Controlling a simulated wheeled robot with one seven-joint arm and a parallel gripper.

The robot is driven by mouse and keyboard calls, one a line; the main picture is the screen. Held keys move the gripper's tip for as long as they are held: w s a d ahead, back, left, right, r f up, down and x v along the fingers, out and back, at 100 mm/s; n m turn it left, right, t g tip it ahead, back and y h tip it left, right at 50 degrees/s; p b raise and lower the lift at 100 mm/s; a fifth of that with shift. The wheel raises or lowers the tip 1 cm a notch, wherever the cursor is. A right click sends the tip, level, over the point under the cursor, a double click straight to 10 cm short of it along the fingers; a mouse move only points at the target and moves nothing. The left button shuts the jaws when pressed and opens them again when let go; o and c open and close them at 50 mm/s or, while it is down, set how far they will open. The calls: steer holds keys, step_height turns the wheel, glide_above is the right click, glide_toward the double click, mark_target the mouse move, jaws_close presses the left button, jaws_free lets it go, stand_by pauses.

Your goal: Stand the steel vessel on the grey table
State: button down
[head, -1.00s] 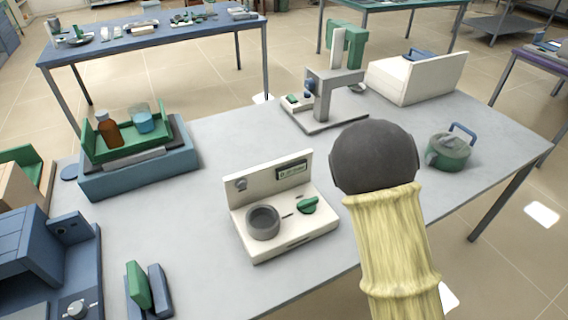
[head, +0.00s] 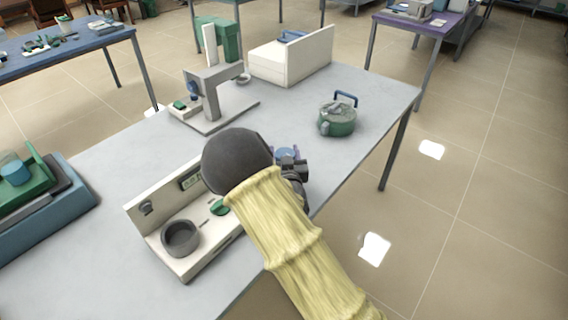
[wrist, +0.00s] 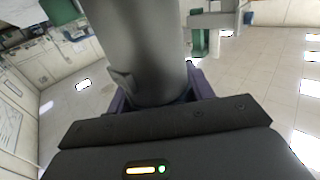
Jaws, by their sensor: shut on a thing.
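In the wrist view a plain grey cylindrical vessel (wrist: 150,45) fills the upper middle, with a small lug on its left side. My gripper (wrist: 160,97) is shut on it, with purple-edged fingers on both sides. Its far end runs out of the frame. In the head view my arm hides most of the gripper; only dark parts and a bit of blue show beside the forearm, and the vessel cannot be made out. The light grey table (head: 110,140) stretches below and left of my arm; the gripper appears over or near its right front edge.
Bare tabletop lies left of the stand and around the pot.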

steer(key=shift+f, duration=2)
steer(key=shift+w+f, duration=0.1)
steer(key=shift+f, duration=0.05)
steer(key=c, duration=0.8)
jaws_free()
steer(key=shift+c, duration=0.2)
steer(key=shift+o, duration=1.3)
steer(key=shift+d, duration=0.15)
